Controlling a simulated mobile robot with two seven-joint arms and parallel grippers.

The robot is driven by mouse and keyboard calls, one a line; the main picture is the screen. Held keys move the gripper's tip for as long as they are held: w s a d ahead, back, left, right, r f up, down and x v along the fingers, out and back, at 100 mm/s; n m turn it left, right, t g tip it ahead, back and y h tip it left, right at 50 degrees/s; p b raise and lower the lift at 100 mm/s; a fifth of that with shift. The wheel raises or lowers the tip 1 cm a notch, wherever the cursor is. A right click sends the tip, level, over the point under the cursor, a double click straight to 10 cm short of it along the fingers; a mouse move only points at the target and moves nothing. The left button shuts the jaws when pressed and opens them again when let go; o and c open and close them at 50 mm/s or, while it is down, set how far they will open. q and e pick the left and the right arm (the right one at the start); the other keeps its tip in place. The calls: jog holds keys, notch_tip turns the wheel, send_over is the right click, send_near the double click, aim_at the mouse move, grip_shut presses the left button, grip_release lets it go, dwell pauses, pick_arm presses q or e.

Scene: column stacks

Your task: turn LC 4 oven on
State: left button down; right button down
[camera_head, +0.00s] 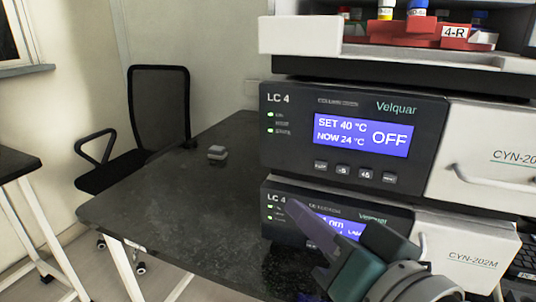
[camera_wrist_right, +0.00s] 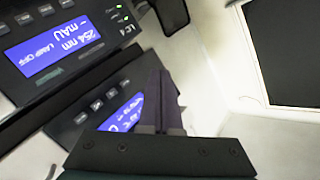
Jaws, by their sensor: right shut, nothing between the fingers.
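The LC 4 oven (camera_head: 278,155) is the upper dark-fronted module in the head view. Its blue screen (camera_head: 362,132) reads SET 40 °C, NOW 24 °C, OFF. A row of small grey buttons (camera_head: 355,173) lies below the screen. My right gripper (camera_head: 303,215) is shut and empty, in front of the lower LC 4 module (camera_head: 276,235) and below the oven's buttons. It hides part of that module's screen. In the right wrist view, the shut fingers (camera_wrist_right: 160,95) overlap a partly hidden second module with a blue screen (camera_wrist_right: 122,112). My left gripper is out of view.
In the right wrist view, the turned screen (camera_wrist_right: 60,50) reads 254 nm, LAMP OFF. A red rack (camera_head: 410,30) of bottles sits on top of the stack. The dark bench (camera_head: 165,205) left of the stack is mostly clear. A black chair (camera_head: 158,105) stands behind it.

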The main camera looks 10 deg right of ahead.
aim_at(321, 165)
jog(key=shift+d, duration=0.1)
jog(key=w+d, duration=0.5)
jog(key=w, duration=0.2)
jog(key=shift+w, duration=0.15)
jog(key=shift+a, duration=0.1)
dwell(0.8)
dwell(0.8)
dwell(0.5)
jog(key=shift+w+d, duration=0.25)
jog(key=shift+w, duration=0.1)
